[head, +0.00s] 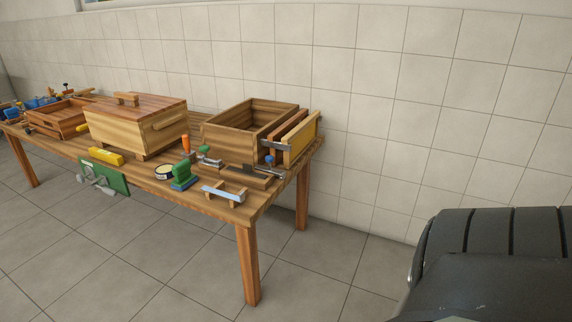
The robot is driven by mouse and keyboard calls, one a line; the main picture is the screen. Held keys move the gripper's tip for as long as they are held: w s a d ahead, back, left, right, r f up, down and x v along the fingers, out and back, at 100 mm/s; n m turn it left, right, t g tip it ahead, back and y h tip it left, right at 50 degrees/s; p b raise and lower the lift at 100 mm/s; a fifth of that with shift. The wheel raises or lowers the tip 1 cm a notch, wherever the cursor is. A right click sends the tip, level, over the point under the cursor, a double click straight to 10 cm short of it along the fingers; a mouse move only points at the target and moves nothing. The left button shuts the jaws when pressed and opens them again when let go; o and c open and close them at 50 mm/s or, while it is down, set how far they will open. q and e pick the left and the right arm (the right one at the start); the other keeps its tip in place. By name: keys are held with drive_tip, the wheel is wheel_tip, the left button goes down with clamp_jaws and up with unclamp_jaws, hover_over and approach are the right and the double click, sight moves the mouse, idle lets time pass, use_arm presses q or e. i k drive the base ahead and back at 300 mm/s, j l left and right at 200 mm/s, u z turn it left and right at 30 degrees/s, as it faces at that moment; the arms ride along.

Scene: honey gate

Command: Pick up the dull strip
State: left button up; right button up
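Several strip-like pieces show at the right end of the wooden table (216,208). A pale, bluish metal strip (224,193) lies across small wooden rests near the front right corner. A dark grey strip (256,171) lies by a wooden block (247,178) behind it. A short grey metal piece (277,145) sits at the side of the open wooden box (232,133). I cannot tell for sure which is the dull strip; the dark grey one looks least shiny. Neither of my grippers is in view.
A lidded wooden box (137,132) and a shallow wooden tray (57,124) stand farther left. A green-handled tool (182,174), an orange-handled tool (186,145) and a yellow block (106,156) crowd the front. A green board (105,177) hangs at the front edge. The tiled floor before the table is clear.

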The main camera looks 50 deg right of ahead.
sight(247, 169)
drive_tip(key=z, duration=1.4)
